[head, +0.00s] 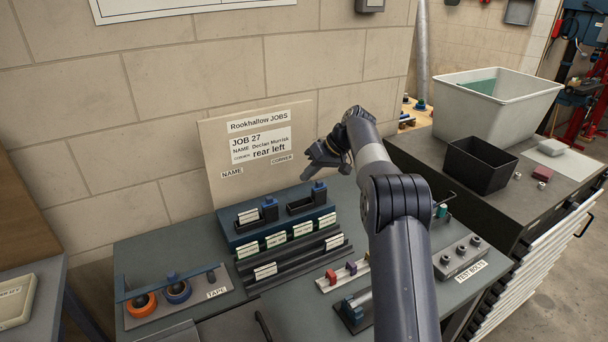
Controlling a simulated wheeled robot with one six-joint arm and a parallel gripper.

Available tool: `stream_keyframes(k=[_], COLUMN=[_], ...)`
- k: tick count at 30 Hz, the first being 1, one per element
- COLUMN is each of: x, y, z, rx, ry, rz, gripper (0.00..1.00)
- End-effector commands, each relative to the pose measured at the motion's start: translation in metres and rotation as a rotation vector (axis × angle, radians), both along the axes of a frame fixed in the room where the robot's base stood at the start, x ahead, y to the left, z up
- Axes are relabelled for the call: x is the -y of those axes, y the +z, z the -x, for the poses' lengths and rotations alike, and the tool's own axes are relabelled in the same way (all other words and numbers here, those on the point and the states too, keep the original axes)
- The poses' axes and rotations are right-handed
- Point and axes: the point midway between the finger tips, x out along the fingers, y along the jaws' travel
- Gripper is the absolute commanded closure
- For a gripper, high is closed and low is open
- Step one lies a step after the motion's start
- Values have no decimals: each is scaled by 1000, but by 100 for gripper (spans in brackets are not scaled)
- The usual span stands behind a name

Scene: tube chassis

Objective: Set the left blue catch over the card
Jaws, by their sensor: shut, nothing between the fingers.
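The left blue catch (269,209) stands upright at the right end of the left slot on the blue rack (235,238). A white card (248,215) sits in that slot, just left of the catch. The catch appears beside the card, not across it. A second blue catch (319,192) stands upright at the right end of the right slot (299,207), which shows no card. My gripper (306,177) is shut and empty, in front of the job board, above the rack and to the upper right of the left catch.
More white cards (275,240) line the rack's front and the dark stepped rails below. The job board (258,150) stands behind. My arm crosses the bench's right part.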

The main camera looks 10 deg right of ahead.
Motion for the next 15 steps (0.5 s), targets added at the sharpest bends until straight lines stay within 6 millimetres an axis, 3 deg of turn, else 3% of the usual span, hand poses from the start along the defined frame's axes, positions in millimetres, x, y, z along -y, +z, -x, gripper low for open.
stream_keyframes(k=[10, 15], x=[-45, -66], y=[-59, -55], z=[-12, -2], rx=[-3, -1], ry=[3, 3], rz=[-1, 0], gripper=[100, 100])
